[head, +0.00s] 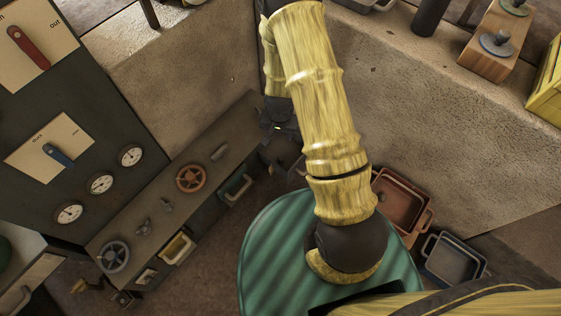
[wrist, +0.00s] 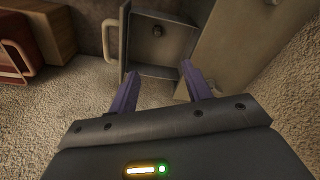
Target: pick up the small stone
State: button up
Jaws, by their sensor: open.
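A small dark rounded lump, which may be the small stone (wrist: 157,31), shows in the wrist view inside a grey open box or drawer (wrist: 172,52). I cannot tell for sure whether it is a stone or a knob. My gripper (wrist: 159,72) is open, with its two purple fingers apart and nothing between them. The fingers point toward the near edge of the grey box, and the lump lies beyond their tips. In the head view my arm hides most of the gripper, and I cannot make out the stone there.
In the wrist view a red bin (wrist: 14,52) stands left, with a pale panel (wrist: 235,45) right. In the head view a bench with an orange handwheel (head: 190,178) stands left. A red tray (head: 415,208) and a grey tray (head: 455,258) lie right.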

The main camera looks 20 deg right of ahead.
jog(key=shift+m, duration=0.4)
jog(key=f, duration=0.5)
jog(key=shift+s+d+f, duration=0.1)
jog(key=shift+s+d, duration=0.05)
jog(key=shift+d, duration=0.05)
jog(key=shift+f, duration=0.1)
jog(key=b, duration=0.7)
send_over(280, 159)
jog(key=s, duration=0.1)
notch_tip(280, 159, down, 12)
jog(key=shift+s+d, duration=0.1)
jog(key=shift+d, duration=0.05)
jog(key=f+b, duration=0.1)
jog(key=f, duration=0.1)
jog(key=w+f+b, duration=0.1)
jog(key=f+b, duration=0.1)
jog(key=f, duration=0.1)
jog(key=shift+w+b, duration=0.15)
jog(key=shift+b, duration=0.15)
